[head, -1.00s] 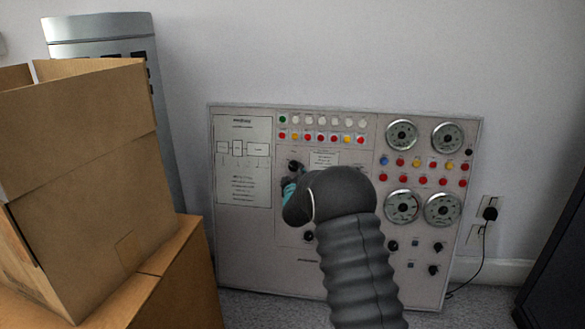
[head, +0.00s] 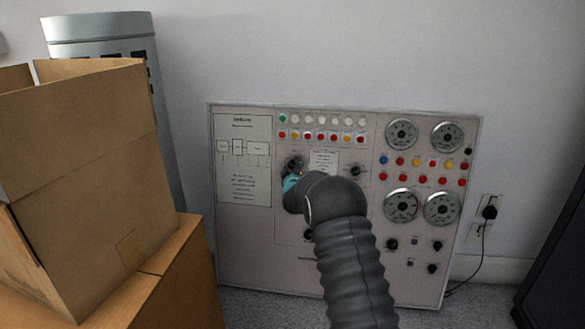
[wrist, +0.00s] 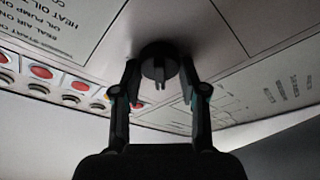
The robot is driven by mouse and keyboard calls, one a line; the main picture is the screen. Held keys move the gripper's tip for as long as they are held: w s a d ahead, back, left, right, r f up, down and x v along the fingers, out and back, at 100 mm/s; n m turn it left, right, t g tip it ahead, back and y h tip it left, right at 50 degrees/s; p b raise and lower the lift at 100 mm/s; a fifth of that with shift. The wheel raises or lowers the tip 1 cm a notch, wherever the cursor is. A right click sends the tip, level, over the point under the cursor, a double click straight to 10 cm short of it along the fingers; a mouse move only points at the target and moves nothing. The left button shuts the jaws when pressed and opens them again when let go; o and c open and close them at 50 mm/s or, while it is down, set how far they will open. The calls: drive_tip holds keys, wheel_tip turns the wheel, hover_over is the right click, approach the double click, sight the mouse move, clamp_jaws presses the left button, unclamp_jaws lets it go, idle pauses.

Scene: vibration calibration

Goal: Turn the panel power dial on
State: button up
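The control panel (head: 340,275) leans against the wall, with lamps, gauges and several black knobs on its face. A black round dial (wrist: 160,64) with a raised grip bar is in the upper middle of the wrist view. My gripper (wrist: 159,66) is open, with one finger on each side of this dial. Small gaps seem to show between the fingers and the dial; contact is unclear. In the head view my gripper (head: 294,170) is at the panel's upper left knob, and my dark arm hides most of it. Any on or off marking is not readable.
Cardboard boxes (head: 85,160) stand close on the left, before a grey cabinet (head: 100,32). Another black knob (head: 356,170) is right of my gripper. A wall outlet with a plug (head: 489,212) and a dark cabinet (head: 560,260) are on the right.

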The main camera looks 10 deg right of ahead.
drive_tip(key=c, duration=0.3)
drive_tip(key=shift+f+b, duration=0.1)
drive_tip(key=shift+b, duration=0.35)
drive_tip(key=m+h+b, duration=0.1)
drive_tip(key=m+b, duration=0.2)
drive_tip(key=m, duration=0.1)
drive_tip(key=m+h+b, duration=0.2)
drive_tip(key=m+b, duration=0.2)
drive_tip(key=m, duration=0.1)
drive_tip(key=m+h, duration=0.1)
drive_tip(key=m, duration=0.2)
drive_tip(key=m+h+b, duration=0.1)
drive_tip(key=m, duration=0.2)
drive_tip(key=shift+r+m, duration=0.2)
drive_tip(key=shift+m, duration=0.2)
drive_tip(key=shift+m+g+h+p, duration=0.3)
drive_tip(key=shift+m+g+h, duration=0.15)
drive_tip(key=shift+m, duration=1.1)
drive_tip(key=shift+m+g+h+p, duration=0.3)
drive_tip(key=shift+m+g, duration=0.25)
drive_tip(key=shift+m, duration=1)
